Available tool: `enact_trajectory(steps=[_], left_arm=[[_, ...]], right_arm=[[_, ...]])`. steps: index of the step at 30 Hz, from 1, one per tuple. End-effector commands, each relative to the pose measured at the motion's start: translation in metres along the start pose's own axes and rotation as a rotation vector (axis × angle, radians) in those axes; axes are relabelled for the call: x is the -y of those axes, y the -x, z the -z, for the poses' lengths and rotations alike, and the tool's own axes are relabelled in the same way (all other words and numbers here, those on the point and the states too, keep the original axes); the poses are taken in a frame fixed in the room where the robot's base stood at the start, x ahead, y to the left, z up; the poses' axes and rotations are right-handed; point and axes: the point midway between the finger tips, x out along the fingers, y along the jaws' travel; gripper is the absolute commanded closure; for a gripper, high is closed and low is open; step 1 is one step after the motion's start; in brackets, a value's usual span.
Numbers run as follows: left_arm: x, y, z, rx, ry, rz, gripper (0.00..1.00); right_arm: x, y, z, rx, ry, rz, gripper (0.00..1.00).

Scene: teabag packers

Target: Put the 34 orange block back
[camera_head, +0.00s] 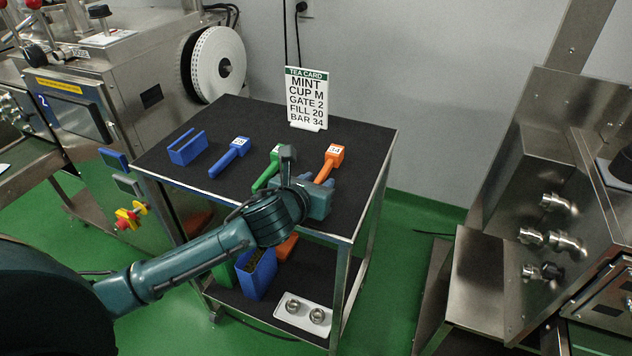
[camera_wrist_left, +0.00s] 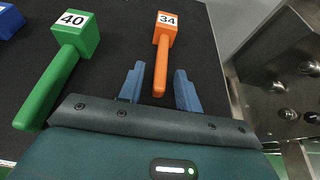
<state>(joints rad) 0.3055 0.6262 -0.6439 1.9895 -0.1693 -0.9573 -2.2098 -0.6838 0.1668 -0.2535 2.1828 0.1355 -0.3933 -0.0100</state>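The orange block marked 34 (camera_head: 333,154) lies on the black table top (camera_head: 236,116), its square head away from me and its handle toward me. In the left wrist view the orange block (camera_wrist_left: 166,42) has its handle end between the two blue fingertips. My left gripper (camera_head: 325,184) is open around the handle end, with gaps on both sides (camera_wrist_left: 160,90). The green block marked 40 (camera_wrist_left: 68,55) lies to the left of it; in the head view my arm partly hides the green block (camera_head: 262,181). My right gripper is not in view.
A blue block (camera_head: 229,157) and a blue open holder (camera_head: 187,148) are at the left of the table. A tea card (camera_head: 306,97) stands at the back, reading BAR 34. A lower shelf holds a blue bin (camera_head: 257,275) and a white tray (camera_head: 302,314).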

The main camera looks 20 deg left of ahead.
Motion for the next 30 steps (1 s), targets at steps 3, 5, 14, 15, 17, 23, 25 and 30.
enact_trajectory(steps=[3,5,14,15,17,23,25,30], left_arm=[[0.000,0.000,0.000,0.000,0.000,0.000,0.66],[0.000,0.000,-0.001,0.001,0.000,0.000,0.66],[0.000,0.037,-0.004,0.001,-0.003,0.002,0.66],[0.000,0.046,-0.003,0.000,-0.004,0.001,0.66],[0.000,0.060,-0.003,0.000,-0.003,0.002,0.66],[0.000,0.098,-0.003,-0.001,-0.002,0.001,0.66],[0.000,0.108,-0.003,0.000,-0.001,0.001,0.66],[0.000,0.120,-0.003,0.000,0.001,0.000,0.66]], right_arm=[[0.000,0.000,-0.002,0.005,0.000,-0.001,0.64],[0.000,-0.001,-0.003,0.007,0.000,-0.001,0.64],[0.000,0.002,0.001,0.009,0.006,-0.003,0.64],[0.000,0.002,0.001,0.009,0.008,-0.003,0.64],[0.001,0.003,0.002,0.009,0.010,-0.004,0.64],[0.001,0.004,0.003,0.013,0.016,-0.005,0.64],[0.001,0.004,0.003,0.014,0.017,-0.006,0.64],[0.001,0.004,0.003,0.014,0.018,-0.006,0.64]])
